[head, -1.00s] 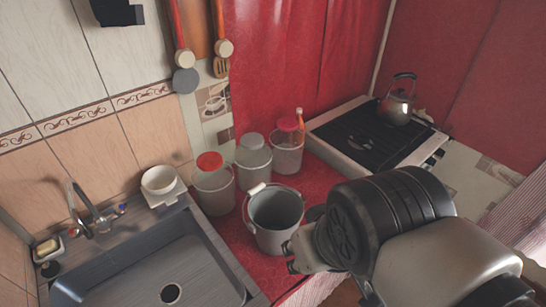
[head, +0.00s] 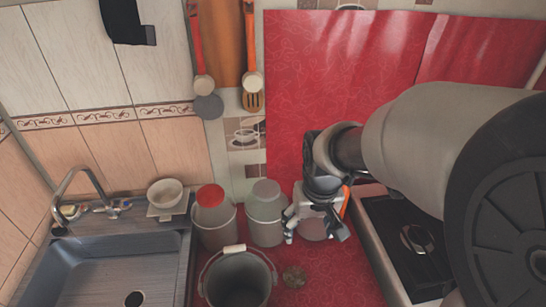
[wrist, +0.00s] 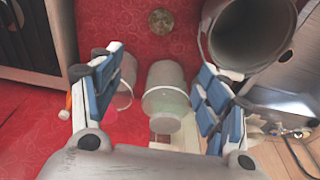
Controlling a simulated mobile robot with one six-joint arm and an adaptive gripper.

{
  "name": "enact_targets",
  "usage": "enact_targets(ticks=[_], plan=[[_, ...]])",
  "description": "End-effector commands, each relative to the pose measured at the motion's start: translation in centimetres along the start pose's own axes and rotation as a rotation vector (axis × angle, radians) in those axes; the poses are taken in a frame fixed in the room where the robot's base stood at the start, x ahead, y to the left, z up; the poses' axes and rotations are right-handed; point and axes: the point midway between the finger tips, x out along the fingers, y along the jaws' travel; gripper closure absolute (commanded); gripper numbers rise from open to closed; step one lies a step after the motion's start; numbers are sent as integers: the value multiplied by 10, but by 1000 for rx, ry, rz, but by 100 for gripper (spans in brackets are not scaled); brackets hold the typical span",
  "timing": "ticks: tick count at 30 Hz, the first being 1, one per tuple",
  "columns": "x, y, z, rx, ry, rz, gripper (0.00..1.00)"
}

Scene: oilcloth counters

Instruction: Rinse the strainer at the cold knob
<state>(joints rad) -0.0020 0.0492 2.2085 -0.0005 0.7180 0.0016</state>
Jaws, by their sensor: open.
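I cannot tell for sure which thing is the strainer. A pink piece (wrist: 113,110) and an orange handle (head: 346,198) show at the rightmost container, mostly hidden by my gripper. My gripper (head: 318,222) is open above that container. In the wrist view, my spread fingers (wrist: 155,105) have the grey container with a pale green top (wrist: 166,90) between them, apart from both. The pink piece is beside the left finger's inner side, and the orange end is outside that finger. The tap (head: 82,185) stands at the sink's back left; which knob is cold is unclear.
A grey bucket (head: 238,285) stands in front of the containers, and a red-topped container (head: 212,215) is at their left. A small white bowl (head: 165,192) sits at the sink's (head: 90,270) back edge. The stove (head: 405,240) is right. Utensils hang on the wall.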

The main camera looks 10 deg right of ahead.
Motion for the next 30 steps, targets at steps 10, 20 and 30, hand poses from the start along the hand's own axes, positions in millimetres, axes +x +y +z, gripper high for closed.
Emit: enact_targets(ticks=[10, 20, 30], plan=[[136, -1, -36, -2, -144, 0, 31], [190, -2, -32, -2, -170, 0, 31], [261, -1, -19, -2, -170, 0, 31]])
